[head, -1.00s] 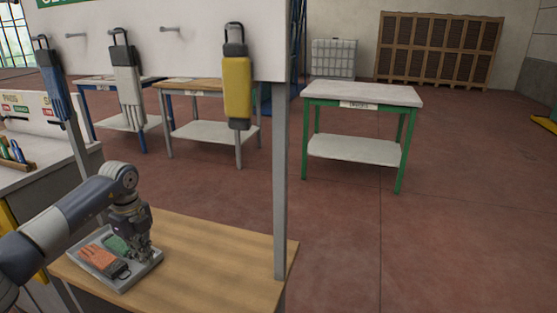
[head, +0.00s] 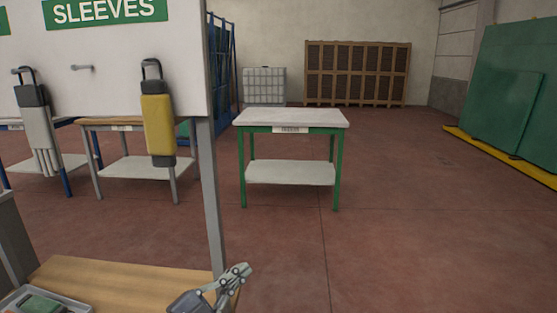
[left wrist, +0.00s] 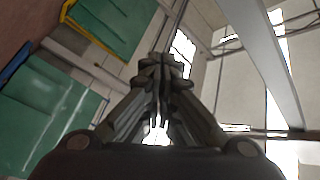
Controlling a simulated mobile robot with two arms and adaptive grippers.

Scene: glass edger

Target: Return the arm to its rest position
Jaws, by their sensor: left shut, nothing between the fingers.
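My left gripper (head: 236,277) shows at the bottom of the head view, in front of the right end of the wooden bench. Its fingers are shut with nothing between them. In the left wrist view the shut fingers (left wrist: 160,90) point up toward the ceiling, with no object at the tips. Most of my left arm is out of the head view. My right gripper is in neither view.
A wooden bench (head: 130,278) bears a grey tray (head: 75,308) with a green item (head: 40,304). A board above holds a yellow sleeve (head: 158,122) and a grey-white one (head: 40,130). A post (head: 212,200) stands near my gripper. A green-legged table (head: 290,118) stands beyond; floor to the right is clear.

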